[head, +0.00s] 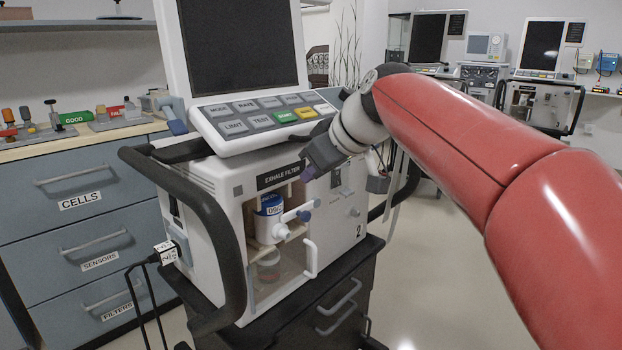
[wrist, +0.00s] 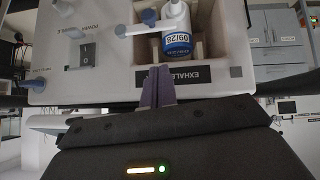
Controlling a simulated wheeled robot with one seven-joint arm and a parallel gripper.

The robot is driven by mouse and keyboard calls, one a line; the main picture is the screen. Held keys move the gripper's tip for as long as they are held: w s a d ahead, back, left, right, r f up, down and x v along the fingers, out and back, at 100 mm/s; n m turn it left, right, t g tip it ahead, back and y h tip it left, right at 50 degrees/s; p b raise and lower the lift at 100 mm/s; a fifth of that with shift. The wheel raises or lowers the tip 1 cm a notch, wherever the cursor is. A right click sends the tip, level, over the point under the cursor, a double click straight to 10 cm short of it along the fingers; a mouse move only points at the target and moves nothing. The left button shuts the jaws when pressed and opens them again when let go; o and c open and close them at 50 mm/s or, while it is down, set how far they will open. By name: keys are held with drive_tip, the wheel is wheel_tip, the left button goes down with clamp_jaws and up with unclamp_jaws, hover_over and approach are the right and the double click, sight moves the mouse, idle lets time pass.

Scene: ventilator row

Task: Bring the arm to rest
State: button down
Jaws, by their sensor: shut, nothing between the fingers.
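My red arm reaches in from the right in the head view. My gripper (head: 310,170) is in front of the ventilator (head: 212,185), just under its key panel and near the EXHALE FILTER label (head: 281,175). In the wrist view the two purple fingers of my gripper (wrist: 158,75) lie together with nothing between them. Beyond them is the filter bay, which holds a white filter with a blue dated label (wrist: 177,40). The filter also shows in the head view (head: 270,207), below and left of my gripper and apart from it.
A black handle rail (head: 225,245) curves around the ventilator's left side. A drawer cabinet (head: 85,205) with a worktop stands at the left. Other ventilators (head: 540,75) stand at the back right. Open floor (head: 430,270) shows right of the cart.

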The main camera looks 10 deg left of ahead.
drive_tip(key=v, duration=0.6)
drive_tip(key=s+d+f+m+h, duration=0.2)
drive_tip(key=s+d+f, duration=0.4)
drive_tip(key=f, duration=0.3)
drive_tip(key=s+d+f+m+h, duration=0.2)
drive_tip(key=s+d+f+m, duration=0.3)
drive_tip(key=s+f, duration=0.3)
drive_tip(key=s+d+f+m+h, duration=0.2)
drive_tip(key=s+d+f+m, duration=0.2)
drive_tip(key=s+d+f, duration=0.3)
wheel_tip(320, 180, down, 3)
drive_tip(key=shift+s+r+g+h, duration=0.15)
drive_tip(key=shift+s+g+h, duration=0.15)
drive_tip(key=shift+s, duration=0.05)
drive_tip(key=shift+d, duration=0.15)
